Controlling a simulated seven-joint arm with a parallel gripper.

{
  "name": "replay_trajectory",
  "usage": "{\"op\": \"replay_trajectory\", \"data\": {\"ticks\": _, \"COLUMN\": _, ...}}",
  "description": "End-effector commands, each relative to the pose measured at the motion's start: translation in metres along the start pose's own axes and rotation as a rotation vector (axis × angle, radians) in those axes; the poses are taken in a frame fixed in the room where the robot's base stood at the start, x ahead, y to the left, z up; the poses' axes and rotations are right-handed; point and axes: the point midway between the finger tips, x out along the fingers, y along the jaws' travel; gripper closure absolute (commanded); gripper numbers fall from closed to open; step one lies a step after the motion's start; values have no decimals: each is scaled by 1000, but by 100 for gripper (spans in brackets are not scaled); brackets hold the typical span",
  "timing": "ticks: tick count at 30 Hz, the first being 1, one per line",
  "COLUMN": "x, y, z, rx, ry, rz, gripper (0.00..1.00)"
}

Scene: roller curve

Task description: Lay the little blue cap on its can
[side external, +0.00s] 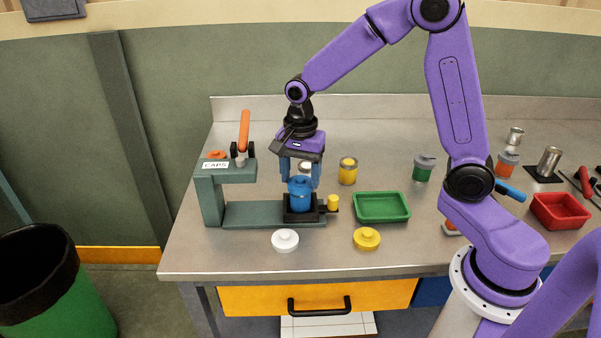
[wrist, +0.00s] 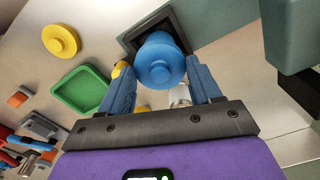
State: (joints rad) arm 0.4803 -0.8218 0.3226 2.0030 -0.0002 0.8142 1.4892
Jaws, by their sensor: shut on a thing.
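The little blue cap (wrist: 158,62), round with a raised knob, is between the fingertips of my gripper (wrist: 160,85) in the wrist view. My gripper (side external: 300,180) is shut on it and points down. In the side view the blue cap (side external: 299,182) is directly above a blue body (side external: 300,199), apparently its can, standing in a square black holder (side external: 300,216) on the grey-green fixture. I cannot tell whether cap and can touch. In the wrist view the cap hides the can; the black holder (wrist: 133,45) shows behind it.
The fixture's raised arm (side external: 226,172), labelled CAPS, with an orange-handled lever (side external: 244,130), stands left. A white cap (side external: 285,240) and yellow cap (side external: 367,238) lie in front. A green tray (side external: 382,207) is right. A yellow-banded can (side external: 348,172) stands behind.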

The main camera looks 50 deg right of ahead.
Motion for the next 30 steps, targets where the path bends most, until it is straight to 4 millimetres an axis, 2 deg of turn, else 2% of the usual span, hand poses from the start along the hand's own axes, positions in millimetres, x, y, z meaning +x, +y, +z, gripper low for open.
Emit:
{"op": "replay_trajectory", "data": {"ticks": 26, "x": 3, "y": 0, "z": 0, "rx": 0, "ry": 0, "rz": 0, "gripper": 65}}
{"op": "replay_trajectory", "data": {"ticks": 27, "x": 3, "y": 0, "z": 0, "rx": -1, "ry": 0, "rz": 0, "gripper": 27}}
{"op": "replay_trajectory", "data": {"ticks": 29, "x": 3, "y": 0, "z": 0, "rx": 0, "ry": 0, "rz": 0, "gripper": 8}}
{"op": "replay_trajectory", "data": {"ticks": 30, "x": 3, "y": 0, "z": 0, "rx": 0, "ry": 0, "rz": 0, "gripper": 7}}
